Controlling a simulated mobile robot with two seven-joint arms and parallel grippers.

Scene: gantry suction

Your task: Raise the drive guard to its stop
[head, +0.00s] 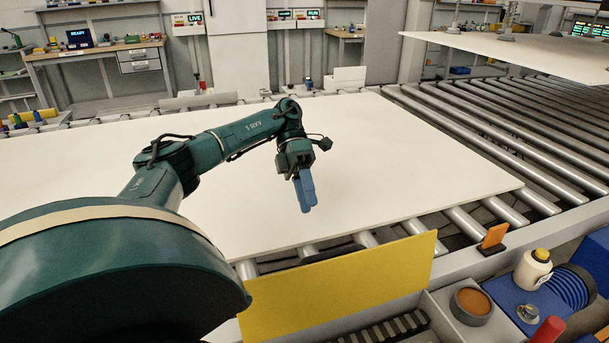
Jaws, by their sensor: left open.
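A flat yellow panel (340,290), which looks like the drive guard, stands along the conveyor's front edge at lower centre. A dark toothed or slatted strip (385,331) shows just below its lower right edge. My left gripper (306,194) has blue fingers pointing down. It is open and empty above the large white sheet, behind the yellow panel and apart from it. The panel's lower left part is cut off by my arm and the picture edge. My right gripper is out of view.
The white sheet (400,160) lies on rollers (500,120). Another sheet (520,50) hangs at upper right. An orange tab (493,237), a white bottle (532,270), a brown-filled cup (471,304) and a red cylinder (549,330) stand right of the panel.

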